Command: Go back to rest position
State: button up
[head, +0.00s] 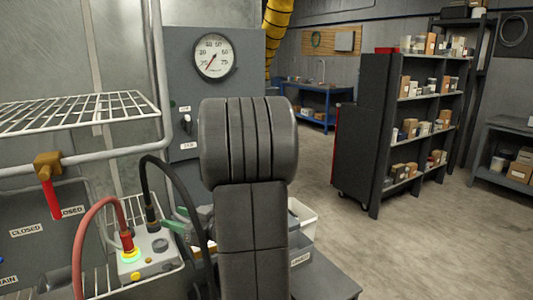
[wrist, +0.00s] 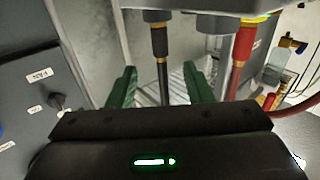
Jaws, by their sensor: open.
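My gripper (wrist: 158,88) shows in the wrist view with its two green fingers spread apart and nothing held between them. The black cable (wrist: 162,80) passes across the gap in the picture; I cannot tell whether it lies between the fingers or beyond them. In the head view my arm fills the middle and hides most of the gripper; a green part shows beside the light grey connector box (head: 155,250). A red hose (head: 85,235) and the black cable (head: 180,172) are plugged into that box. The red plug (wrist: 243,42) also shows in the wrist view.
A wire shelf (head: 80,113) and a valve with a red handle (head: 50,195) are at left. A panel with a dial gauge (head: 214,56) stands behind my arm. A white bin (head: 302,218) is to the right. Open floor (head: 410,250) lies before the dark shelving (head: 375,130).

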aim_at(153, 211)
jog(key=x, duration=0.9)
jog(key=shift+a, duration=0.2)
jog(key=shift+p, duration=0.3)
